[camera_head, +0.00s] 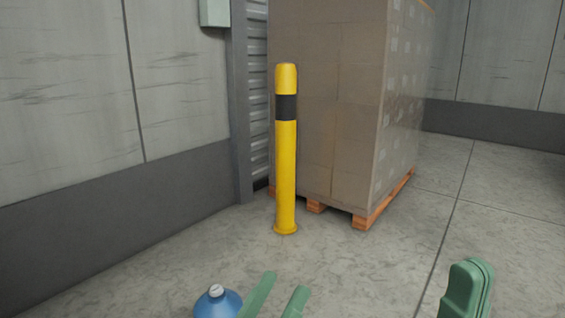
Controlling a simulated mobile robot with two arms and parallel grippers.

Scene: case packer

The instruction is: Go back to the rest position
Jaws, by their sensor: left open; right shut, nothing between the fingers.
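My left gripper (277,295) shows at the bottom middle of the head view as two green fingers, apart, with floor visible between them. My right gripper (468,288) is at the bottom right, its green fingers pressed together with nothing between them. A blue round object with a white cap, like a bottle (218,303), is at the bottom edge just left of my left gripper. Its lower part is cut off by the frame. I cannot tell whether the left finger touches it.
A yellow bollard (285,170) with a black band stands ahead. Behind it is a tall wrapped stack of boxes (335,100) on an orange wooden pallet (370,213). A grey wall (70,110) runs along the left. The concrete floor (490,215) on the right is clear.

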